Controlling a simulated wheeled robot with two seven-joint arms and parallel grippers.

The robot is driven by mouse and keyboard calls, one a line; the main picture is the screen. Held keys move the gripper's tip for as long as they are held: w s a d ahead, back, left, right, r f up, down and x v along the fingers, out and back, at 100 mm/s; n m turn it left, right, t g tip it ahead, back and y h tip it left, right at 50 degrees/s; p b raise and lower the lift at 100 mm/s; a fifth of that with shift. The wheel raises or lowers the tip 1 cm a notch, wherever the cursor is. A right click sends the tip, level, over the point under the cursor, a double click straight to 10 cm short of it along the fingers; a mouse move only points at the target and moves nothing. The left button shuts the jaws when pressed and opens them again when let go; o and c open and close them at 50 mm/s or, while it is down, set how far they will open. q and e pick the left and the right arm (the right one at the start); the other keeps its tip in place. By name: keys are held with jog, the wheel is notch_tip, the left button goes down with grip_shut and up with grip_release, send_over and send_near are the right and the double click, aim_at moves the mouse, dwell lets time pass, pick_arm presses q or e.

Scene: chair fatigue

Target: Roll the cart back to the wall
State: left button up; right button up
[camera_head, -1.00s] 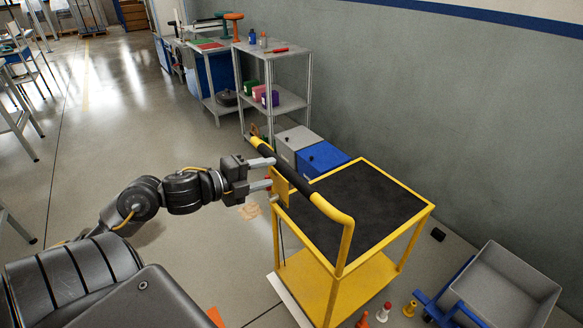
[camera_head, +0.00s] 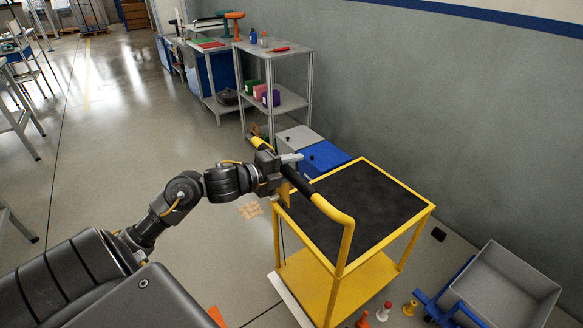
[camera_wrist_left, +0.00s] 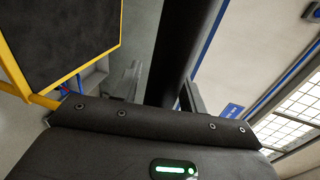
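The cart (camera_head: 375,205) is yellow with a black top mat and a lower yellow shelf. It stands away from the grey wall, with floor between them. Its handle (camera_head: 310,190) is a yellow bar with a black grip, on the side nearest my left arm. My left gripper (camera_head: 287,172) is at the black grip, one finger showing above it and the other mostly hidden. In the left wrist view the dark handle bar (camera_wrist_left: 180,45) runs between the two fingers, with a gap beside one finger, so the gripper looks open around it. My right gripper is not in view.
Grey and blue boxes (camera_head: 323,156) stand behind the cart, below a metal shelf rack (camera_head: 283,100). A grey bin on a blue frame (camera_head: 503,287) stands at the lower right, with small cones (camera_head: 384,311) beside the cart. A small black object (camera_head: 438,234) lies near the wall.

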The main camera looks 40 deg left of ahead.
pick_arm(q)
grip_shut()
jog(key=shift+w, duration=0.15)
